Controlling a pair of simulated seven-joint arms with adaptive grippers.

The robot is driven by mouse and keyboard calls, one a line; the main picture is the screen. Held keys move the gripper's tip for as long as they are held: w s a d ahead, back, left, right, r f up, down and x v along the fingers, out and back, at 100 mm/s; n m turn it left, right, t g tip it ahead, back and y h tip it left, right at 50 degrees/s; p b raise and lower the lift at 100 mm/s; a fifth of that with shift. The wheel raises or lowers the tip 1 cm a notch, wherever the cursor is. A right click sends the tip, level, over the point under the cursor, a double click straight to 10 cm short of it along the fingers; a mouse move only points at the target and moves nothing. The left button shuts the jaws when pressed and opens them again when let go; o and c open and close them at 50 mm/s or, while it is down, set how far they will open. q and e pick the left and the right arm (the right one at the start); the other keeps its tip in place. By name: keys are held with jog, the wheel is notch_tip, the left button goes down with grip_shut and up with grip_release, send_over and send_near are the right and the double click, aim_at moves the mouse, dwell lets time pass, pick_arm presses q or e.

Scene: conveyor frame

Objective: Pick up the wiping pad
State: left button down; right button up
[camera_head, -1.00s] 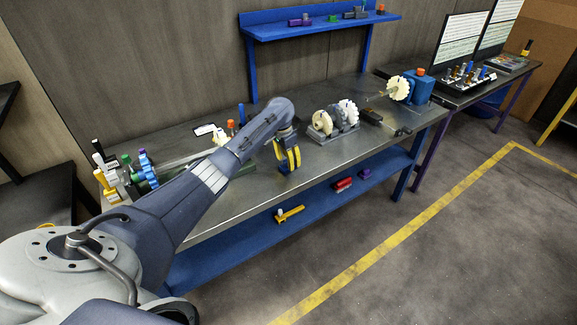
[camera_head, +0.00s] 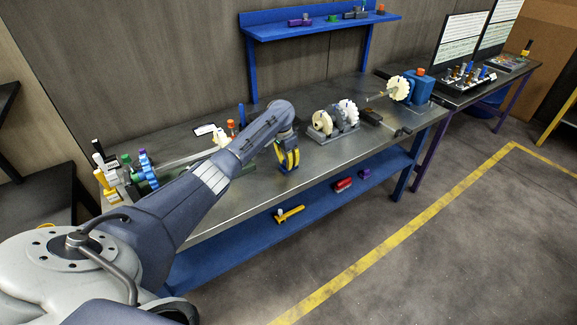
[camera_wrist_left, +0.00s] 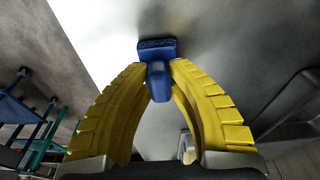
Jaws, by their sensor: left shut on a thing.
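The wiping pad (camera_wrist_left: 157,47) is a small blue block with a blue upright handle. In the left wrist view it is at the top middle, against the grey metal tabletop; whether it touches the top I cannot tell. My left gripper (camera_wrist_left: 158,75) has two curved yellow fingers, shut on the pad's handle from both sides. In the head view this left gripper (camera_head: 288,165) points down over the front part of the workbench (camera_head: 235,195), and the pad is mostly hidden by the fingers. My right gripper is not in view.
A gear assembly (camera_head: 335,120) stands on the bench right of the gripper, with a blue block unit (camera_head: 421,88) farther right. Several coloured parts crowd the left end. A blue lower shelf (camera_head: 240,245) holds a yellow tool (camera_head: 290,214). The bench front between is clear.

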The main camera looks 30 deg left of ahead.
pick_arm(q)
jog(key=shift+r, duration=0.15)
notch_tip(320, 180, up, 20)
dwell(0.8)
jog(key=c, duration=1.8)
grip_release()
grip_shut()
jog(key=shift+f, duration=0.2)
